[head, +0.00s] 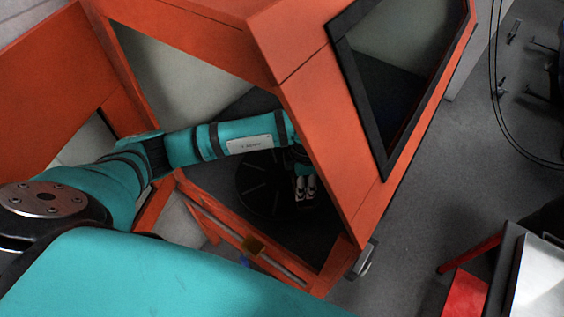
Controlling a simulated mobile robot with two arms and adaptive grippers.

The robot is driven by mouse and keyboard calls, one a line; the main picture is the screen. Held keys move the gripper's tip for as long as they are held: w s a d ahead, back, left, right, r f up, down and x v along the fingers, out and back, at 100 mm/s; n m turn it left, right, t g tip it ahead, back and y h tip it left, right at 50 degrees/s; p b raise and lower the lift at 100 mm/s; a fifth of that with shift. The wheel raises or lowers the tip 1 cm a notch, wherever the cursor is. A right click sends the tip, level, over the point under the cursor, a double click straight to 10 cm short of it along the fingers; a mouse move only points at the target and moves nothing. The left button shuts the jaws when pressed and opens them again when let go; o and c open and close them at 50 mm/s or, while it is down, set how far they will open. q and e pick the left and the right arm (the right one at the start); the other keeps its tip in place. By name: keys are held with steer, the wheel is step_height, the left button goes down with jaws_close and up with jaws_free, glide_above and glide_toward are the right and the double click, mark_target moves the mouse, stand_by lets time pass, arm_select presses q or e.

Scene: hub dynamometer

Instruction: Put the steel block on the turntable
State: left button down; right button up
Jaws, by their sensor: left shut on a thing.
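My left arm reaches from the left through the opening of the orange enclosure. My left gripper (306,188) is small and dim in there, pointing down over the right side of the dark round turntable (258,190). It is shut on the steel block, which hardly shows between the light fingertips. I cannot tell whether the block touches the turntable. The turntable has thin radial lines, and my arm hides its back part. My right gripper is not in view.
The orange enclosure door (325,130) with a black-framed window stands close to the right of my left gripper. An orange sill (215,212) runs along the front. A red box (466,294) stands at the lower right. Grey floor (430,190) is clear between them.

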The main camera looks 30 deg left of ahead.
arm_select(q)
steer(key=w+a, duration=0.1)
steer(key=a, duration=0.1)
steer(key=w+a+p, duration=0.1)
steer(key=a, duration=0.1)
steer(key=w+a+p, duration=0.1)
steer(key=a, duration=0.1)
steer(key=shift+w+a+f, duration=0.1)
steer(key=shift+w+f, duration=0.3)
steer(key=shift+a, duration=0.55)
steer(key=shift+w+a+p, duration=0.2)
steer(key=shift+a+p, duration=0.2)
steer(key=shift+a, duration=0.1)
step_height(320, 180, down, 3)
steer(key=shift+d+r+p, duration=0.15)
steer(key=shift+p, duration=0.5)
steer(key=shift+w+f, duration=0.1)
steer(key=shift+f, duration=0.45)
